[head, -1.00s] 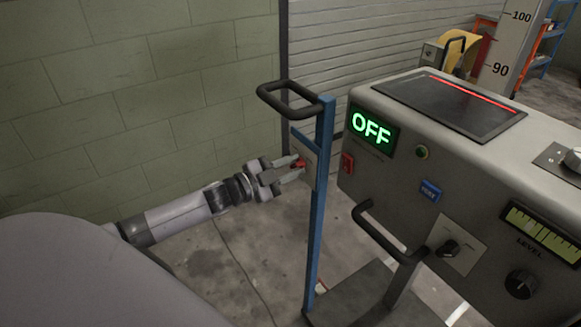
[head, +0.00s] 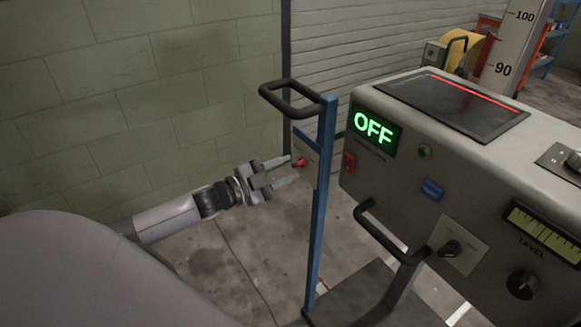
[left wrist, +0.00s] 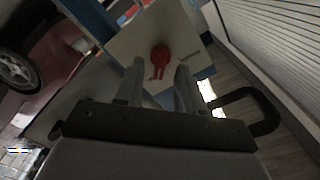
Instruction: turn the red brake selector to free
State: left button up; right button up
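The red brake selector (head: 299,163) sits on a pale plate (head: 309,153) fixed to the blue post (head: 321,200). In the left wrist view the red selector (left wrist: 160,58) shows a round hub and a short forked pointer, on the pale plate (left wrist: 125,48). Lettering on the plate is too small to read. My left gripper (head: 291,171) is open and empty, its fingertips just short of the selector. In the left wrist view my left gripper's fingers (left wrist: 160,75) stand apart, with the selector ahead between them and clear of both. My right gripper is in neither view.
A black loop handle (head: 290,100) tops the blue post. The grey console (head: 400,190) with a green OFF display (head: 373,128) and a red switch (head: 349,162) stands to the right. A block wall (head: 130,100) is behind my left arm.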

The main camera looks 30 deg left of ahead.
pick_arm(q)
jog(key=shift+v, duration=2.25)
jog(key=s+d+f+n+g+y+p, duration=0.1)
jog(key=s+d+f+n, duration=0.4)
jog(key=s, duration=0.5)
jog(key=s+d+f+n+g+y+p, duration=0.2)
jog(key=s+d+f+n+g, duration=0.3)
jog(key=s+d+f, duration=0.4)
jog(key=d+n+y, duration=0.1)
jog(key=d, duration=0.1)
jog(key=shift+s+d+y, duration=0.35)
jog(key=shift+s+y, duration=0.05)
